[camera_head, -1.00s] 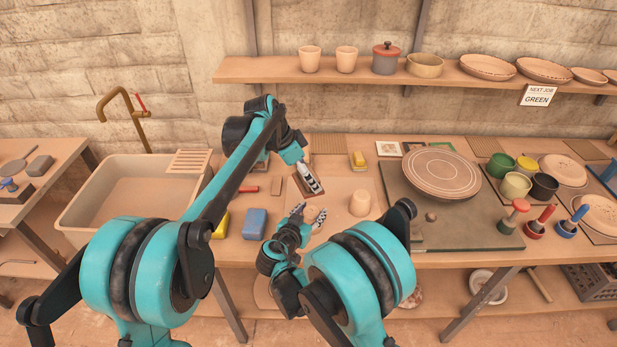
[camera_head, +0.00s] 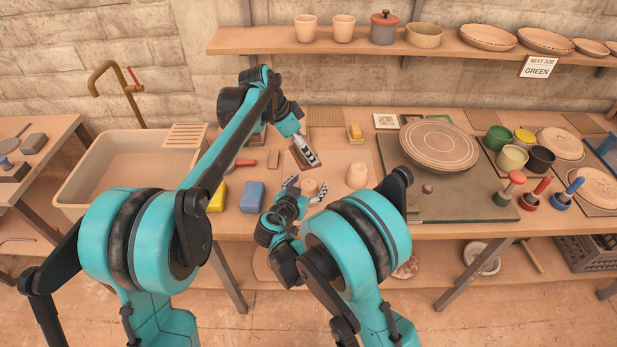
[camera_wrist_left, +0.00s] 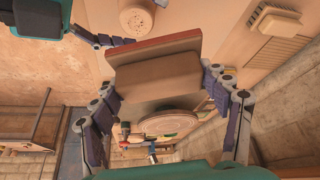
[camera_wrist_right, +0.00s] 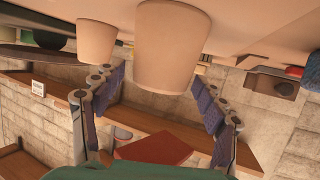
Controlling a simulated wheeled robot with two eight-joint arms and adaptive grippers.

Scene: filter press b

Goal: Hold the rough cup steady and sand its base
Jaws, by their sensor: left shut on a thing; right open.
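The rough cup (camera_head: 309,187) stands upside down on the work board. Its specked base faces up in the left wrist view (camera_wrist_left: 136,18). My right gripper (camera_head: 306,190) is open, with its fingers on either side of the cup; the right wrist view shows the cup (camera_wrist_right: 172,45) between and beyond the fingertips, with gaps beside it. My left gripper (camera_wrist_left: 160,85) is shut on a brown block with a reddish face (camera_wrist_left: 158,72), held behind the cup in the head view. Its fingers partly hide the block there.
A second pale cup (camera_head: 357,176) stands close to the right. A blue sponge (camera_head: 252,197) and a yellow one (camera_head: 217,197) lie to the left. A banding wheel (camera_head: 440,145) stands further right, and a sink (camera_head: 70,198) is at the left.

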